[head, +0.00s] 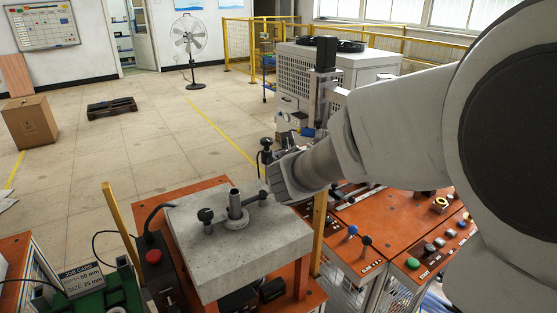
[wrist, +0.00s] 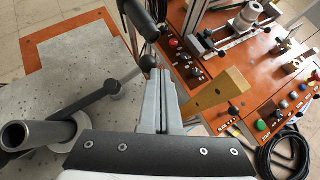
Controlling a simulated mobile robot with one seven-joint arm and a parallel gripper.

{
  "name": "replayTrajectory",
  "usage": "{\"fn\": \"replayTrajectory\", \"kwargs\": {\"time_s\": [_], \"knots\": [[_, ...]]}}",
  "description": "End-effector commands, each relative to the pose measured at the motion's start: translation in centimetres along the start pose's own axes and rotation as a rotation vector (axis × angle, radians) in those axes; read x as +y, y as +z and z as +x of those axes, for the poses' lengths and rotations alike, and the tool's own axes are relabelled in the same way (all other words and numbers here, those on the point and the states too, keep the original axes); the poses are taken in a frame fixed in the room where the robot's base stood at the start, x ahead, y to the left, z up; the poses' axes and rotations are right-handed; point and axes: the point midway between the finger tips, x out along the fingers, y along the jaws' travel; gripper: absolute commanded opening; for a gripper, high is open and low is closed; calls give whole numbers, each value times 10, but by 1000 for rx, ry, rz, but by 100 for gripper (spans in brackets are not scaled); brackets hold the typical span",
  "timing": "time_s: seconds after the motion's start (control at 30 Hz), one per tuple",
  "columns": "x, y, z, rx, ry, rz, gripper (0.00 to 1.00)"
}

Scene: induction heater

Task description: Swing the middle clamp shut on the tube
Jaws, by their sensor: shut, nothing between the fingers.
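A grey upright tube (head: 235,204) stands in a round flange on a pale stone block (head: 205,258); it also shows at the left of the wrist view (wrist: 42,135). A dark clamp (head: 206,216) with a knob stands left of the tube. Another dark clamp arm (wrist: 98,96) with a round end lies between the tube and my gripper. A dark upright handle (head: 267,146) rises behind the block and shows near my fingertips (wrist: 140,32). I cannot tell which clamp is the middle one. My gripper (wrist: 160,74) is shut and empty, beside the round-ended arm; touching cannot be told.
A control box with a red button (head: 153,257) stands left of the block. An orange panel with buttons and levers (head: 400,228) is at right. A yellow post (wrist: 215,91) stands right of my gripper.

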Motion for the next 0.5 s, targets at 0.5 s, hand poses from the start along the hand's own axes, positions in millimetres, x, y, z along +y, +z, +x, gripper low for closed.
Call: {"fn": "replayTrajectory", "kwargs": {"time_s": [0.5], "knots": [[-1, 5, 3, -4, -2, 1, 0]]}}
